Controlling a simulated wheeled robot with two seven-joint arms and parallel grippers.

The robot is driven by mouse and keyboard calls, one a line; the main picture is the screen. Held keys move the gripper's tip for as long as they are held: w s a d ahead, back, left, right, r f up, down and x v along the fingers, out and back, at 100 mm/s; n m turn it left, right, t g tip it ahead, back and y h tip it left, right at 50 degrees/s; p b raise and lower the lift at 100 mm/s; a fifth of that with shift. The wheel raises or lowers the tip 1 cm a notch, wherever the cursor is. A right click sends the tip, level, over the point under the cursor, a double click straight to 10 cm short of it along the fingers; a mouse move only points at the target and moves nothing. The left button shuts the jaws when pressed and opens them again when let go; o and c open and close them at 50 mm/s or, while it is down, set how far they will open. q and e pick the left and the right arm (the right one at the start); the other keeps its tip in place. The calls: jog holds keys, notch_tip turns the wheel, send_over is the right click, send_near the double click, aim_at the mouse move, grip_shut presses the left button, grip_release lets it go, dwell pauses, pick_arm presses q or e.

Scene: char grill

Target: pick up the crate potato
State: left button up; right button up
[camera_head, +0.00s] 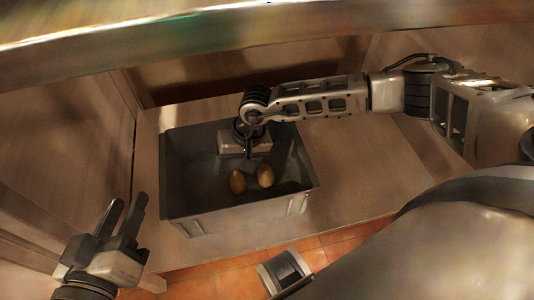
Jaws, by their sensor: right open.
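Two brown potatoes, a left one (237,182) and a right one (265,176), lie on the floor of a grey crate (240,215). My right gripper (250,166) reaches down into the crate from above, just behind the potatoes in the picture. Its fingers are dark and partly hidden by the wrist, and it holds nothing that I can see. My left gripper (126,212) is at the lower left, outside the crate, with its two fingers apart and nothing between them.
The crate stands on a wooden shelf (370,185) with bare room to its right. Wooden panels close off the left and back. A metal-edged beam (250,28) crosses the top. Orange floor tiles (230,280) show below the shelf.

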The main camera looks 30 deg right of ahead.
jog(key=w+d+f+n+h+b, duration=0.2)
jog(key=d+f+h, duration=0.1)
jog(key=d, duration=0.6)
jog(key=b, duration=0.3)
send_over(266, 173)
jog(key=s, duration=0.1)
jog(key=f, duration=0.6)
jog(key=shift+a+f, duration=0.1)
jog(key=shift+a, duration=0.15)
jog(key=shift+w+f, duration=0.2)
jog(key=shift+f, duration=1.05)
jog(key=shift+f+b, duration=0.65)
jog(key=shift+f, duration=0.15)
jog(key=f+b, duration=0.1)
jog(key=f, duration=0.1)
jog(key=f+b, duration=0.1)
jog(key=f, duration=0.1)
jog(key=shift+w+d+b, duration=0.25)
jog(key=shift+w+b, duration=0.1)
jog(key=shift+f, duration=0.15)
pick_arm(q)
notch_tip(266, 173, up, 8)
jog(key=w+m+t+h, duration=0.1)
jog(key=m+t+h, duration=0.4)
jog(key=m, duration=0.1)
jog(key=shift+w+d+h, duration=0.3)
jog(key=shift+w+d, duration=0.1)
pick_arm(e)
jog(key=c, duration=1.1)
